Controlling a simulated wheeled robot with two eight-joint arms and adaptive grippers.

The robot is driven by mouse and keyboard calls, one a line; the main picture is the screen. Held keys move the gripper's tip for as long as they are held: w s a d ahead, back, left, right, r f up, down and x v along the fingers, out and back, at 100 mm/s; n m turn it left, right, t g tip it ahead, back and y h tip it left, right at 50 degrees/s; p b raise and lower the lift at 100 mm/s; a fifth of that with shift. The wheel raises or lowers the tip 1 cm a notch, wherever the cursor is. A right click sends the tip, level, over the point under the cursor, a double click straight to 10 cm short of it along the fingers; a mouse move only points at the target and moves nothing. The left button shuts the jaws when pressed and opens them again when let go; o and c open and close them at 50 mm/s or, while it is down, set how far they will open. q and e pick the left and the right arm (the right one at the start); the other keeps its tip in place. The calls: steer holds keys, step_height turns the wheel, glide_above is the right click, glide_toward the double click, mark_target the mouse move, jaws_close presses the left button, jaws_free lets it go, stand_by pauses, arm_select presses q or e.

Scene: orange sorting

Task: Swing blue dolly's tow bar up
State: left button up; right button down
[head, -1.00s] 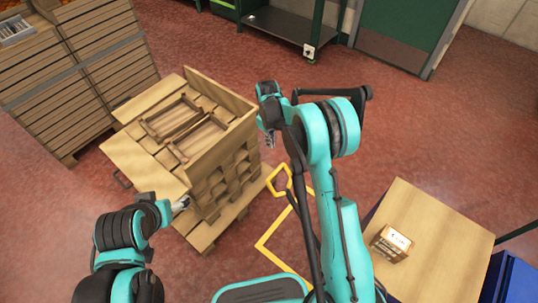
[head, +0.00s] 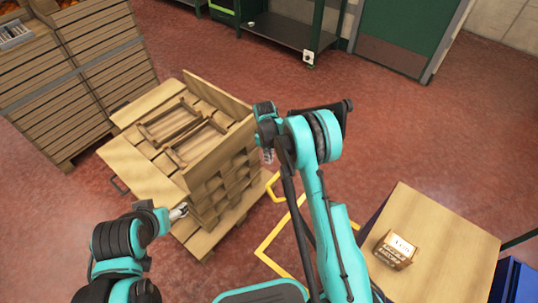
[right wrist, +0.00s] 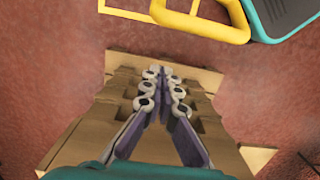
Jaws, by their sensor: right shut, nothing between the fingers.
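A yellow bar with a loop-shaped end (head: 272,188) runs low over the floor, partly hidden behind my right arm. Its rounded yellow tubes also show at the top of the right wrist view (right wrist: 200,28). I cannot tell where it joins a dolly. Dark blue parts (head: 516,280) show beside and under the wooden top at the right. My right gripper (head: 267,156) is shut and empty, pointing down above the floor between the crate stack and the yellow loop. In the right wrist view its fingertips (right wrist: 155,72) meet, apart from the yellow bar. My left gripper (head: 180,211) is beside the crate stack.
A stack of wooden crates (head: 225,185) on a pallet stands left of my right gripper. A wooden top (head: 440,265) with a small box (head: 396,252) is at the right. Larger slatted bins (head: 80,90) stand back left. Red floor is open behind and right.

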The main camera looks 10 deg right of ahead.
arm_select(q)
step_height(320, 180, down, 3)
steer(key=shift+r+b, duration=0.1)
steer(key=shift+b, duration=1)
arm_select(e)
steer(key=s+d+f, duration=0.2)
steer(key=s, duration=0.1)
steer(key=shift+s+d, duration=0.1)
steer(key=shift+d, duration=0.1)
